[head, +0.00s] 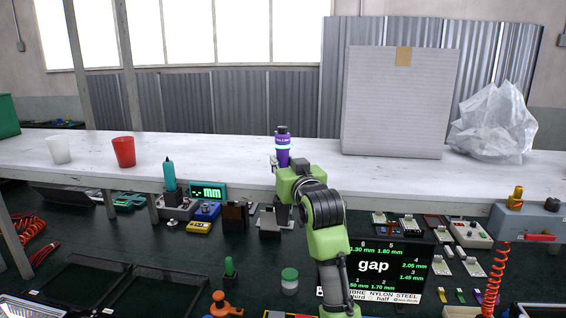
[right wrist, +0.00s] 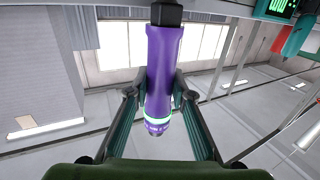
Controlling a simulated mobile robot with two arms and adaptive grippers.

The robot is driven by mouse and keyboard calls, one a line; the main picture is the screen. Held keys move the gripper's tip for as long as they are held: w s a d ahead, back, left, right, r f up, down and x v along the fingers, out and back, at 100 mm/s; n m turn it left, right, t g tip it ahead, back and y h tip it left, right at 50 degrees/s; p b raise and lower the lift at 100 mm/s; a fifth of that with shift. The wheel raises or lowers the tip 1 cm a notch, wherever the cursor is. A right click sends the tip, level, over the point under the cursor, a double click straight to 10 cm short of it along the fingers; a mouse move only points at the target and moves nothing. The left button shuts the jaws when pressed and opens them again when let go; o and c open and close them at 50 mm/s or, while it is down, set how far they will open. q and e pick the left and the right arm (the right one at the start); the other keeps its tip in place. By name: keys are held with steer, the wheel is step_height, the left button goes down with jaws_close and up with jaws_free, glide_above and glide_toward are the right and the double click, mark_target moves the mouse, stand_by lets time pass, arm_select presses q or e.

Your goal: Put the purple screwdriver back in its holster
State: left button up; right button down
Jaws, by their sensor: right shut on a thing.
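The purple screwdriver (head: 282,143) is upright in my right gripper (head: 283,163), in front of the white bench in the head view. It has a black end and a pale green band. In the right wrist view it (right wrist: 164,65) lies between the two fingers of my right gripper (right wrist: 160,98), which are shut on it. A dark grey block-like holder (head: 269,224) and a brown one (head: 235,216) stand below and to the left of the gripper. I cannot tell which is the screwdriver's holster. My left gripper is not in view.
A teal tool (head: 169,176) stands upright left of the holders, beside a green mm display (head: 207,191). The white bench (head: 225,150) behind carries a red cup (head: 124,152) and a large box (head: 400,105).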

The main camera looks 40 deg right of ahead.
steer(key=shift+f+b, duration=1.15)
steer(key=shift+f, duration=0.65)
steer(key=c, duration=1.7)
jaws_free()
steer(key=shift+s+f, duration=0.1)
steer(key=shift+f, duration=0.05)
steer(key=v, duration=1.2)
steer(key=shift+a, duration=0.1)
